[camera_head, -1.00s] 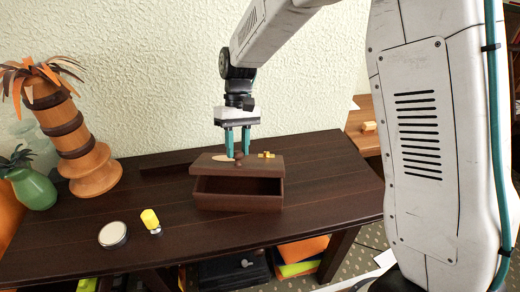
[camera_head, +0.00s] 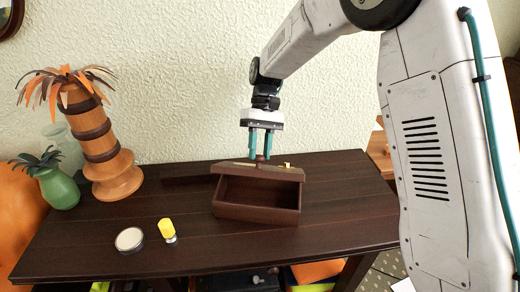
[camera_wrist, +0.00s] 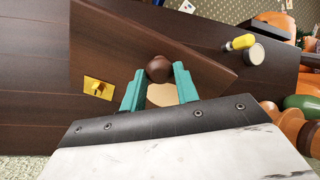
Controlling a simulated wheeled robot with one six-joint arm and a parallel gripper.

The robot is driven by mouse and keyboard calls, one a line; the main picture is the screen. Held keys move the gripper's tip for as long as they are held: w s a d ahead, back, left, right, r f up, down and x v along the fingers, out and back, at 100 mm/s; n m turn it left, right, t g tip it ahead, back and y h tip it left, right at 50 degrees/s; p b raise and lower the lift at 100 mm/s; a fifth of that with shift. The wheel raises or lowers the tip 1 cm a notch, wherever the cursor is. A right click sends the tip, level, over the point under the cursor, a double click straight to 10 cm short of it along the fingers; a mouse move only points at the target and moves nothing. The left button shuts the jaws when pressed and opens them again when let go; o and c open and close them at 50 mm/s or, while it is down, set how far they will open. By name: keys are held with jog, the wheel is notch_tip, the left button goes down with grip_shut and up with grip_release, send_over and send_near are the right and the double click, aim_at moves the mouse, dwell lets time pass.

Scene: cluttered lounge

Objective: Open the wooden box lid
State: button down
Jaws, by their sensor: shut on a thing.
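The dark wooden box (camera_head: 255,213) stands on the dark table, its front toward me. Its lid (camera_head: 288,174) is tilted up at the front, and the shadowed inside shows below it. My gripper (camera_head: 260,156) points down over the lid with its teal fingers shut on the round brown knob. In the wrist view the knob (camera_wrist: 158,68) sits between the two fingertips, and the lid (camera_wrist: 205,62) spreads out around it. The back edge of the box is hidden.
A yellow-topped item (camera_head: 167,229) and a round white-topped disc (camera_head: 129,240) lie front left on the table (camera_head: 340,215). A green vase (camera_head: 58,188) and palm-shaped wooden ornament (camera_head: 115,175) stand at the left. The table is clear right of the box.

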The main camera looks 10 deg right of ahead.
jog(key=c, duration=1)
grip_release()
jog(key=shift+c, duration=0.2)
jog(key=v, duration=0.7)
jog(key=shift+w+r, duration=0.25)
jog(key=shift+r, duration=0.05)
jog(key=shift+d, duration=0.1)
